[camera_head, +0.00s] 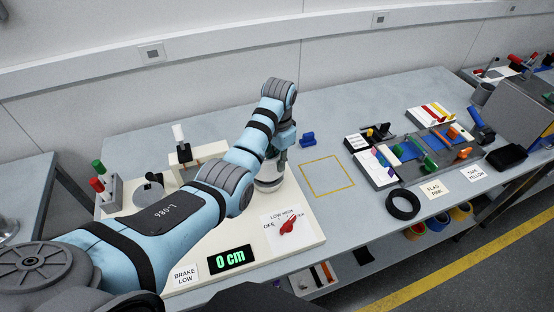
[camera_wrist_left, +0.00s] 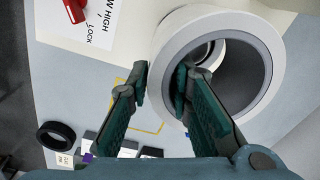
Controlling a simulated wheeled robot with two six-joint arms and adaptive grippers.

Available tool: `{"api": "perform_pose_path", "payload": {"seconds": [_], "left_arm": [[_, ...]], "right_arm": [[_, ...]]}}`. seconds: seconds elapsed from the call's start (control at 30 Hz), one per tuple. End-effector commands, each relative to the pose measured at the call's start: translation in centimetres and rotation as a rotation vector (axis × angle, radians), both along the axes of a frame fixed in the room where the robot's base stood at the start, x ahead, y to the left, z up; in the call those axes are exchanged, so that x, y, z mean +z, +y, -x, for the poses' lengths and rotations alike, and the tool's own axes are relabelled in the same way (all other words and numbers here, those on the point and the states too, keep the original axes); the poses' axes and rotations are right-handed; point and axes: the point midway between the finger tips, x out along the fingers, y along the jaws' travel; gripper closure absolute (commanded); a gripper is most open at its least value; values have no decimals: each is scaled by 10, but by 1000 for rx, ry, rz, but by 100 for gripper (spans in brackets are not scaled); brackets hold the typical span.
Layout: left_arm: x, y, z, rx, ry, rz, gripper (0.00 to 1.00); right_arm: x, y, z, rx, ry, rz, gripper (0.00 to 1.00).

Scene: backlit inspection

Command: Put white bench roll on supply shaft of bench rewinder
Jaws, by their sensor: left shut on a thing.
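The white bench roll (camera_wrist_left: 178,30) has a grey inner ring and fills the upper right of the left wrist view. My left gripper (camera_wrist_left: 160,85) is shut on its wall, one finger at the bore and the other outside. In the head view my left gripper (camera_head: 281,143) is above the right part of the cream bench rewinder (camera_head: 308,242). A pale round part (camera_head: 268,184) below it is partly hidden by my arm. I cannot tell whether the roll is around the supply shaft or above it. My right gripper is not in view.
The rewinder carries a red knob (camera_head: 288,226), a "0 cm" display (camera_head: 230,259) and a white-topped post (camera_head: 179,135). A yellow-outlined square (camera_head: 327,176) on the bench is empty. A black ring (camera_head: 402,205) and a tray of coloured items (camera_head: 377,168) are farther right.

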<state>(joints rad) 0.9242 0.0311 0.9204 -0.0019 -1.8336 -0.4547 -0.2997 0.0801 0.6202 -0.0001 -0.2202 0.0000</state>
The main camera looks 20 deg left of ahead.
Motion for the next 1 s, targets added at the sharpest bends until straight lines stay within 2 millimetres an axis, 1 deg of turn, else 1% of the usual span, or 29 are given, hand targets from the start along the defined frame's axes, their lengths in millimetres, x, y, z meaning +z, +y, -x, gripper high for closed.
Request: {"api": "perform_pose_path", "payload": {"seconds": [1.0], "left_arm": [[-29, 0, 0, 0, 0, 0, 100]], "right_arm": [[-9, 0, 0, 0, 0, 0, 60]]}}
